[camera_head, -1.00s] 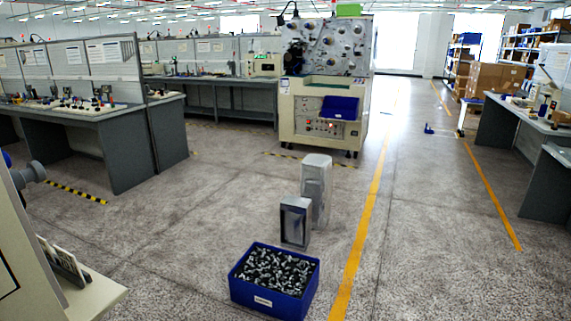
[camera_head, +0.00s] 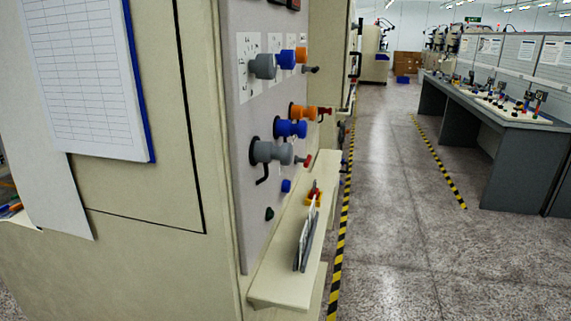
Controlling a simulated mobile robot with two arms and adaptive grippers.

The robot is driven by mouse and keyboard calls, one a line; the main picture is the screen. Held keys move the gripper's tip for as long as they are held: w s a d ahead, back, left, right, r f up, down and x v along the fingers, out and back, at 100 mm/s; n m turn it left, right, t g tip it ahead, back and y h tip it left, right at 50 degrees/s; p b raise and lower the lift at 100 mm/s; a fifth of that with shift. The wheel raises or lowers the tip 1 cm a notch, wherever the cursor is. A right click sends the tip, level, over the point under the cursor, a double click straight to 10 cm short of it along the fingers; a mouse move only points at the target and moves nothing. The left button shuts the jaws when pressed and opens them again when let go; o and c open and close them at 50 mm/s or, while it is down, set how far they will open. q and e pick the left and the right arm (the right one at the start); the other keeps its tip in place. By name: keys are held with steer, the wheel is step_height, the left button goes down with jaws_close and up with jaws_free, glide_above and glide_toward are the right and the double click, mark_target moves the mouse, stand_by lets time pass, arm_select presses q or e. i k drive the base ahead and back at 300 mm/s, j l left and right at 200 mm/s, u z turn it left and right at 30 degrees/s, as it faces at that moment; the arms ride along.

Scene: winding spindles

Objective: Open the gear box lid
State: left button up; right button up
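Neither of my grippers is in view. A large cream machine (camera_head: 130,240) fills the left half of the head view, close to me. A black-lined seam on its near side outlines a flat panel (camera_head: 170,130), which sits flush. I cannot tell whether this panel is the gear box lid. A clipboard with a printed sheet (camera_head: 85,75) hangs over the panel's left part. The machine's grey front face (camera_head: 238,190) is seen at a steep angle and carries grey, blue and orange spindles (camera_head: 290,128).
A cream shelf (camera_head: 280,265) juts from the machine front and holds flat plates (camera_head: 304,238). Beyond a yellow-black floor stripe (camera_head: 341,225) lies a clear concrete aisle (camera_head: 390,210). A grey workbench (camera_head: 505,140) stands at right.

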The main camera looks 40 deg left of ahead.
mark_target(327, 162)
steer(key=i+l+u, duration=0.15)
steer(key=l+u, duration=0.15)
steer(key=i+l+u, duration=0.15)
steer(key=l+u, duration=0.2)
steer(key=i+l+u, duration=0.1)
steer(key=l+u, duration=0.55)
steer(key=i+l+u, duration=0.1)
steer(key=u, duration=0.4)
